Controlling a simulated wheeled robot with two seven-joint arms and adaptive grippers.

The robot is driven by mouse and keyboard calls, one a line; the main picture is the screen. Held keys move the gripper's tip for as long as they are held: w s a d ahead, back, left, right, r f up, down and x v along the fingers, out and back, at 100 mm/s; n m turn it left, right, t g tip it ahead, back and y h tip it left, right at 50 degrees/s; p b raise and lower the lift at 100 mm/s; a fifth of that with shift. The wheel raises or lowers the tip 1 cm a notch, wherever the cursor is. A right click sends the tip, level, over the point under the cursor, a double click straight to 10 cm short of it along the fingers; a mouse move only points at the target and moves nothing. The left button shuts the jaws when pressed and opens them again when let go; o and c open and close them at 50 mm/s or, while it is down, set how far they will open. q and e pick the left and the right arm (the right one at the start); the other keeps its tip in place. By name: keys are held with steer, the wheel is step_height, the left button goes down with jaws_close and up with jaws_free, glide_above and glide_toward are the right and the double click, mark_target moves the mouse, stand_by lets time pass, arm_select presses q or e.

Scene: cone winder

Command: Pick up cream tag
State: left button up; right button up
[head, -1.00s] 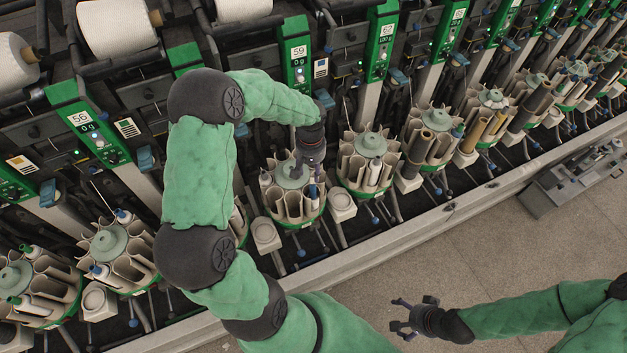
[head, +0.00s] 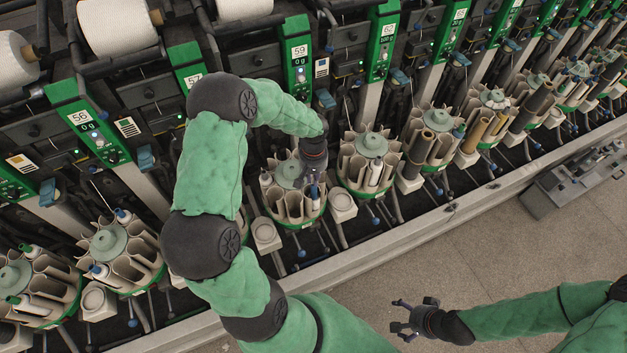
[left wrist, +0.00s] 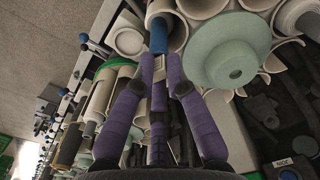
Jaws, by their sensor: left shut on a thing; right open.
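My left gripper (head: 313,178) is over the front right of the round cream-pocketed holder (head: 270,205) below the unit marked 59. It is shut on the blue end of a slim, pale bobbin (head: 315,195). In the left wrist view, the purple fingers (left wrist: 158,82) close near the blue end (left wrist: 158,36), and its pale cream body (left wrist: 160,10) runs up out of the picture. I cannot tell whether the bobbin is clear of its pocket. I make out no separate cream tag. My right gripper (head: 408,320) is open and empty over the floor.
More round holders stand in a row on both sides, one close at the right (head: 368,165). The holder's green hub (left wrist: 228,50) is close beside the fingers. Green unit panels (head: 296,55) rise behind. A grey rail (head: 400,235) borders the machine; floor (head: 480,250) in front is open.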

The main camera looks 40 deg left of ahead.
arm_select(q)
steer(key=shift+r, duration=0.1)
steer(key=shift+r, duration=0.55)
step_height(320, 180, up, 2)
steer(key=shift+r, duration=0.15)
steer(key=s+d+r+p, duration=0.3)
steer(key=s+d+r, duration=0.4)
steer(key=s+r, duration=0.4)
steer(key=shift+s+d+r+p, duration=0.3)
steer(key=shift+s+r, duration=0.1)
steer(key=shift+r, duration=0.35)
